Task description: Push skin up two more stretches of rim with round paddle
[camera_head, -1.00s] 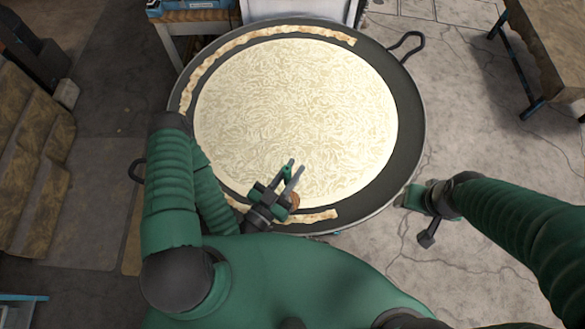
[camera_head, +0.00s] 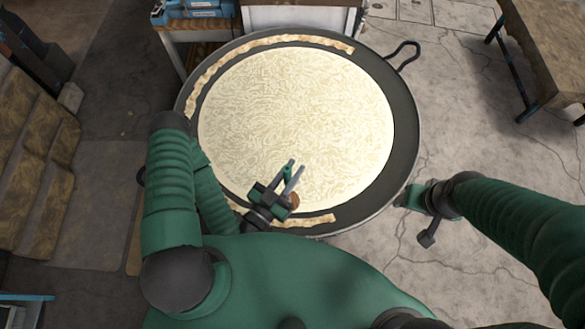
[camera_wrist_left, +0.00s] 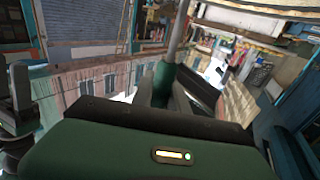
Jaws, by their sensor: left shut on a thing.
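A wide dark pan (camera_head: 407,140) holds a pale, wrinkled milk surface (camera_head: 300,110). Browned skin strips lie on its rim: one long strip (camera_head: 262,43) along the upper left and one (camera_head: 308,220) along the near side. My left gripper (camera_head: 289,178) is over the near edge of the milk, shut on the paddle's green handle (camera_wrist_left: 163,82). A small brown round part (camera_head: 293,200), probably the paddle's, shows beside the gripper; the rest is hidden. My right gripper (camera_head: 418,215) is out to the right, off the pan, with no paddle visible; its jaws are unclear.
The pan has a loop handle (camera_head: 404,56) at the upper right. A bench with blue items (camera_head: 192,10) stands behind left, and a wooden table (camera_head: 550,45) at the far right. Stepped brown blocks (camera_head: 35,165) are at left.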

